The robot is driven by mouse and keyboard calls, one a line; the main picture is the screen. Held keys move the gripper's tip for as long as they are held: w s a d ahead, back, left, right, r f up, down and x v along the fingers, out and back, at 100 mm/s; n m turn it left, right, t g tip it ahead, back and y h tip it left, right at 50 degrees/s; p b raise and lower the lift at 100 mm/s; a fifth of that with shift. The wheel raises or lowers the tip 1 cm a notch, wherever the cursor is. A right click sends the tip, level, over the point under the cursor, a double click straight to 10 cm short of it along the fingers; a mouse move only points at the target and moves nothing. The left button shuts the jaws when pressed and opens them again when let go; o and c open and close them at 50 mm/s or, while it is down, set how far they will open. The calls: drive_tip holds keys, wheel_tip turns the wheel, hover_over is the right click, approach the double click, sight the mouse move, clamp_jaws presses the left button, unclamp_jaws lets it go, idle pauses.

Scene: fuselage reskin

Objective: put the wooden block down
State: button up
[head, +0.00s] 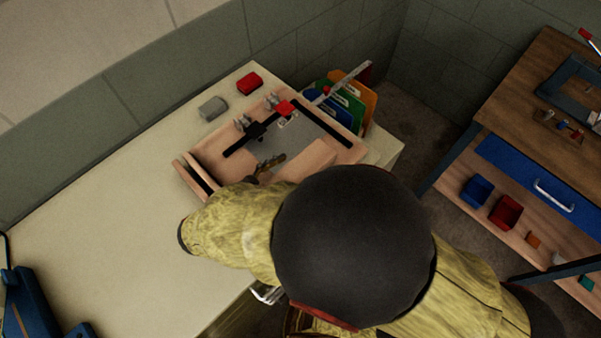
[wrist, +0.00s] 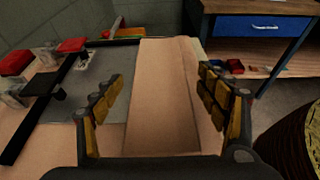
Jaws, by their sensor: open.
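The wooden block (wrist: 162,100) is long, flat-topped and light brown. In the wrist view it runs away from me between the two fingers of my gripper (wrist: 168,88). The fingers are open, with a visible gap on each side of the block. In the head view my gripper (head: 268,167) is partly hidden by my arm and sits over the near side of a wooden fixture (head: 208,150). I cannot clearly pick out the block from the fixture in that view. The block's underside is hidden.
The fixture carries a grey plate (head: 305,138), black rails and clamps with a red piece (head: 285,107). A red block (head: 249,83) and a grey block (head: 212,108) lie behind it. Coloured folders (head: 350,105) stand to its right.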

drive_tip(key=shift+x, duration=1.25)
drive_tip(key=c, duration=0.3)
drive_tip(key=c, duration=1.1)
drive_tip(key=shift+c, duration=0.8)
drive_tip(key=shift+c, duration=0.7)
